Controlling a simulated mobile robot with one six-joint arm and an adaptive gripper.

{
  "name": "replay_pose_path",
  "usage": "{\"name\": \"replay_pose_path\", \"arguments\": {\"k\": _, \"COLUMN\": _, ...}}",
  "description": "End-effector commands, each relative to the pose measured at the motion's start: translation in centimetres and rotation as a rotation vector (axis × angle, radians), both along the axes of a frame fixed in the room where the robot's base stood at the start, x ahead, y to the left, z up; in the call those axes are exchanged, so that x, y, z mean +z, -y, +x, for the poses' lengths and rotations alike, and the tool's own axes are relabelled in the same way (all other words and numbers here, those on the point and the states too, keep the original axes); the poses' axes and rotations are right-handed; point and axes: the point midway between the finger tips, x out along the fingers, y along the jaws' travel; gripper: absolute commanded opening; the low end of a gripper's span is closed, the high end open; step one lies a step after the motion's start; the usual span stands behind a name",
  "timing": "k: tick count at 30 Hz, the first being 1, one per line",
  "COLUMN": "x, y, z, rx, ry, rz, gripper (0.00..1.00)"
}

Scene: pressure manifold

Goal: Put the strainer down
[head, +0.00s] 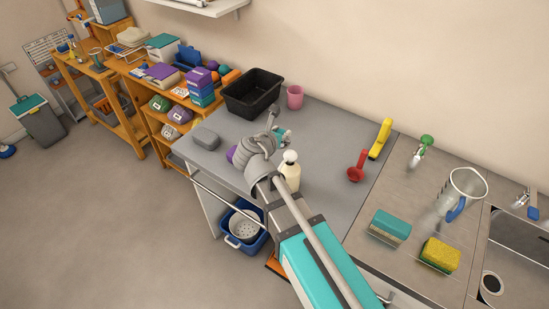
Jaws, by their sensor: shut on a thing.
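My gripper (277,128) is at the far end of my arm, above the grey worktop, small and partly covered by my wrist. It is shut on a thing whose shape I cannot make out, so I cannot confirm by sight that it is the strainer. A purple thing (231,154) shows just left of my wrist, mostly hidden. A white perforated bowl (245,224), like a strainer, sits in a blue tub (232,241) below the worktop.
On the grey worktop (325,135) are a black bin (252,93), a pink cup (295,97), a grey lump (205,138), a cream pump bottle (290,171), a red scoop-like thing (357,167) and a yellow tool (380,139). Sponges (440,255) and a jug (462,190) stand right, by the sink.

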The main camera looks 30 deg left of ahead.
Motion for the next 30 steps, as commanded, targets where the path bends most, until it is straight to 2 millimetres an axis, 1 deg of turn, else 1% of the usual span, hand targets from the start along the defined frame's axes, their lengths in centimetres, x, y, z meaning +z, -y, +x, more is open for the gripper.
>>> {"name": "replay_pose_path", "arguments": {"k": 1, "x": -0.6, "y": -0.2, "z": -0.1, "rx": 0.004, "ry": 0.000, "rz": 0.000, "gripper": 0.00}}
{"name": "replay_pose_path", "arguments": {"k": 6, "x": -1.5, "y": -0.6, "z": -0.6, "rx": 0.018, "ry": 0.001, "rz": 0.000, "gripper": 0.00}}
{"name": "replay_pose_path", "arguments": {"k": 21, "x": -1.6, "y": -1.1, "z": -0.9, "rx": 0.028, "ry": 0.001, "rz": 0.000, "gripper": 0.00}}
{"name": "replay_pose_path", "arguments": {"k": 26, "x": -2.1, "y": -1.8, "z": -0.4, "rx": 0.029, "ry": 0.001, "rz": 0.000, "gripper": 0.00}}
{"name": "replay_pose_path", "arguments": {"k": 30, "x": -2.9, "y": -3.2, "z": 0.6, "rx": 0.029, "ry": 0.001, "rz": 0.000, "gripper": 0.00}}
